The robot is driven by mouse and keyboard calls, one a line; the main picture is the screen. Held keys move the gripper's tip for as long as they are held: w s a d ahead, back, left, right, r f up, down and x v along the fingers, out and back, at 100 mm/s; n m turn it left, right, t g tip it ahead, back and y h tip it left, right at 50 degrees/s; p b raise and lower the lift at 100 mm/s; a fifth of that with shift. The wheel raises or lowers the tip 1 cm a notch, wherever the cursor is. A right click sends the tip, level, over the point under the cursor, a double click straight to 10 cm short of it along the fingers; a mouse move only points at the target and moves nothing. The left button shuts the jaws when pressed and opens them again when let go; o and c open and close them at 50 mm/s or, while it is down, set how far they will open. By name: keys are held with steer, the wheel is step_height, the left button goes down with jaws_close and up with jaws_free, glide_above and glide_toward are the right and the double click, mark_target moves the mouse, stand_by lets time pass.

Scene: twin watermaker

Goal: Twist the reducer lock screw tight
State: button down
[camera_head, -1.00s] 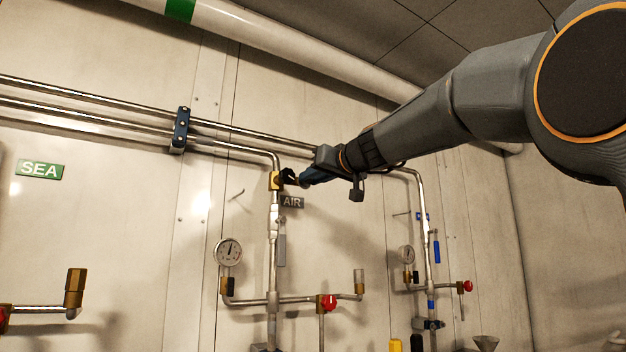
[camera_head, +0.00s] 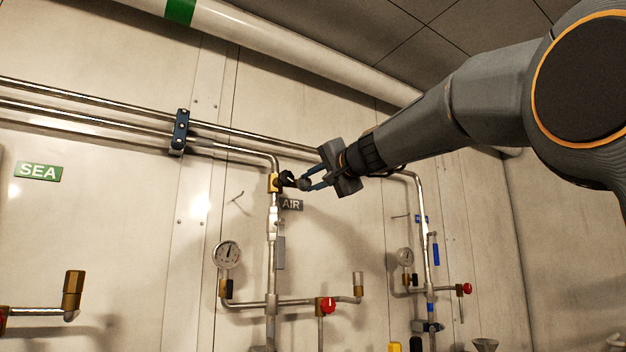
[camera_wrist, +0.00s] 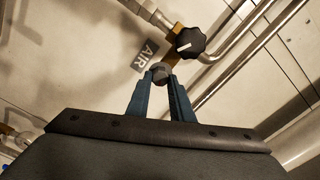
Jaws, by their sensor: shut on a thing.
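The reducer is a brass block (camera_head: 273,183) on the vertical pipe, with a black knob (camera_head: 287,177) at its side. In the wrist view the black knob (camera_wrist: 190,42) carries a white mark. The lock screw is a small dark grey round head (camera_wrist: 160,71), in front of the reducer and beside the black knob. My gripper (camera_wrist: 160,80) has its two blue fingers closed on the lock screw's head. In the head view my gripper (camera_head: 311,184) reaches in from the right, and the lock screw (camera_head: 303,184) shows at its fingertips. The screw's shank is not clearly visible.
An AIR sign (camera_head: 291,204) is just below the gripper. A pressure gauge (camera_head: 228,253) and a red-handled valve (camera_head: 326,305) are lower on the pipework. Horizontal pipes (camera_head: 230,150) run close above. A second pipe branch (camera_head: 421,220) stands right, under my arm.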

steer(key=m+p, duration=0.1)
steer(key=m, duration=0.4)
steer(key=shift+f+m, duration=0.15)
steer(key=shift+m, duration=0.15)
stand_by(0.4)
steer(key=c, duration=1.6)
jaws_free()
steer(key=shift+o, duration=0.2)
steer(key=v, duration=0.7)
steer(key=shift+s+d+b, duration=0.25)
steer(key=shift+s+b, duration=0.05)
steer(key=shift+b, duration=0.1)
